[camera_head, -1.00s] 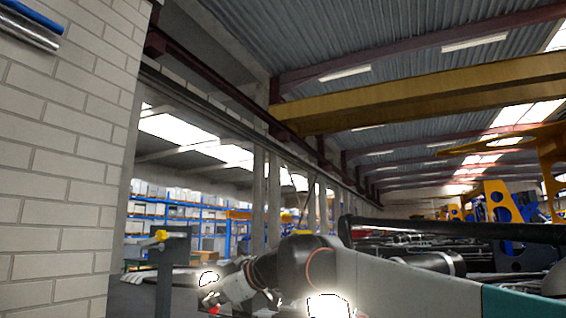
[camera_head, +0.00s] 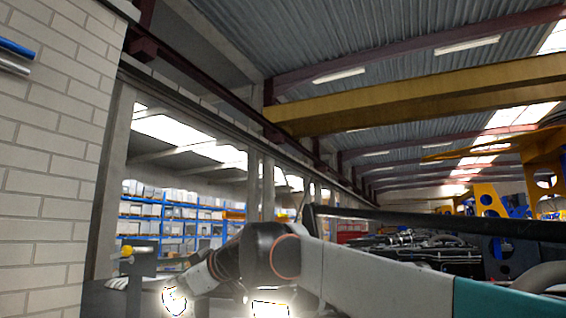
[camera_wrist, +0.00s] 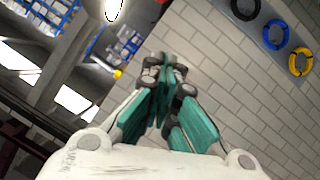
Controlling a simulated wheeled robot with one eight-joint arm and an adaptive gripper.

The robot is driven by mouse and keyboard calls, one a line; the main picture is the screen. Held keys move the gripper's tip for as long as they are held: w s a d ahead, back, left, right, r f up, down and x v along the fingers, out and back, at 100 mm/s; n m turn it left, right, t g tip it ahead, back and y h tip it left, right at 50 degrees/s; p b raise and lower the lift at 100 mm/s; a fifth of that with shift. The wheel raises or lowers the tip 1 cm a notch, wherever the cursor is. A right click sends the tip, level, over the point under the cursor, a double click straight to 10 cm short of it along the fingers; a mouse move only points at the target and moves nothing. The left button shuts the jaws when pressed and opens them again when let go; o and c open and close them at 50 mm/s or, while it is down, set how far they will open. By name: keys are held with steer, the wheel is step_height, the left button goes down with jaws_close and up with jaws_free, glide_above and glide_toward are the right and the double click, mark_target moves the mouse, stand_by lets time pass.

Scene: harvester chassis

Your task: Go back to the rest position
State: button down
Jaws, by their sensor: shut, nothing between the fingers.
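My gripper (camera_wrist: 165,95) shows in the wrist view with its teal finger pads drawn together and nothing between them. It points toward the white brick wall (camera_wrist: 215,75) and touches nothing that I can see. In the head view my arm (camera_head: 275,255) stretches across the lower part of the picture, bent at a dark joint. The gripper itself cannot be made out there.
A grey panel with black, blue and yellow rings (camera_wrist: 273,35) is on the wall in the wrist view. Blue shelving (camera_head: 165,215) stands behind the opening. A dark post with a yellow knob (camera_head: 126,252) stands at lower left. Yellow machinery (camera_head: 490,200) is at right.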

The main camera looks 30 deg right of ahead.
steer(key=s+d+f+m+g+h+b, duration=0.1)
steer(key=s+f+b, duration=1)
steer(key=f, duration=1.3)
steer(key=s+d+f+m+g+h+b, duration=0.2)
steer(key=s+f+m+b, duration=0.3)
steer(key=s+f+b, duration=0.7)
steer(key=s+d+f+m+g+h+b, duration=0.2)
steer(key=s+f+b, duration=0.9)
steer(key=f, duration=2.6)
steer(key=m+b, duration=0.2)
steer(key=b, duration=0.2)
steer(key=shift+s+d+f+h, duration=0.3)
steer(key=shift+s+d+f, duration=0.05)
